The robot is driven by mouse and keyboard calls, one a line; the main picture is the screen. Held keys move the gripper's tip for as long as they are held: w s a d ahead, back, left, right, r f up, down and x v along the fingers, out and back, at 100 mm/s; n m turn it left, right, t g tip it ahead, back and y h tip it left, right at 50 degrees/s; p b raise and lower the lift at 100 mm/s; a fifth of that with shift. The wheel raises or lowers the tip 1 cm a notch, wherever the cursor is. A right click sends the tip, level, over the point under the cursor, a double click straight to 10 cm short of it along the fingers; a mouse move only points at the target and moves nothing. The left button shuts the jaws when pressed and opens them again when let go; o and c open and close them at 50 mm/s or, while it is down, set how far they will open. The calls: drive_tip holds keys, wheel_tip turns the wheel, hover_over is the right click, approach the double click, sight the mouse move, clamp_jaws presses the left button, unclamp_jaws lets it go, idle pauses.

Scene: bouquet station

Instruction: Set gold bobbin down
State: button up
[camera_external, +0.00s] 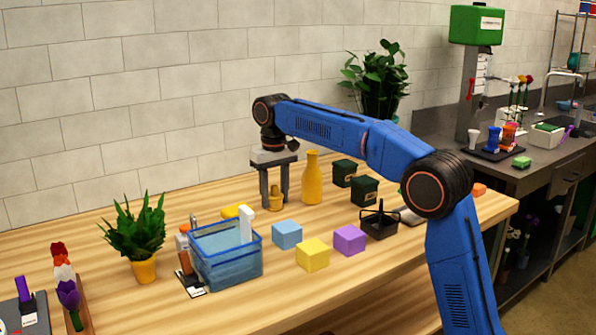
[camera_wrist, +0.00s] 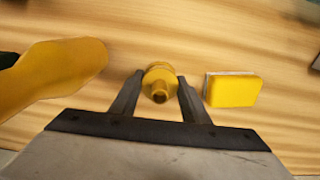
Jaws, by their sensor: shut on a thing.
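The gold bobbin (camera_wrist: 160,80) sits between the two fingers of my gripper (camera_wrist: 158,92) in the wrist view. The fingers are shut on it. In the external view the bobbin (camera_external: 276,198) shows low between the fingertips of my gripper (camera_external: 275,197), which points straight down over the wooden table (camera_external: 130,220). The bobbin looks upright. Its lower end is at or very near the table top; I cannot tell if it touches.
A yellow bottle (camera_external: 311,180) stands close to the right of my gripper; a yellow sponge (camera_external: 237,211) lies to its left. A blue bin (camera_external: 227,262), blue cube (camera_external: 287,234), yellow cube (camera_external: 313,254), purple cube (camera_external: 349,239) and dark green boxes (camera_external: 364,191) stand around.

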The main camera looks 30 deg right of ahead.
sight(274, 186)
drive_tip(key=o, duration=1)
wheel_tip(274, 186, up, 11)
drive_tip(key=shift+r, duration=0.55)
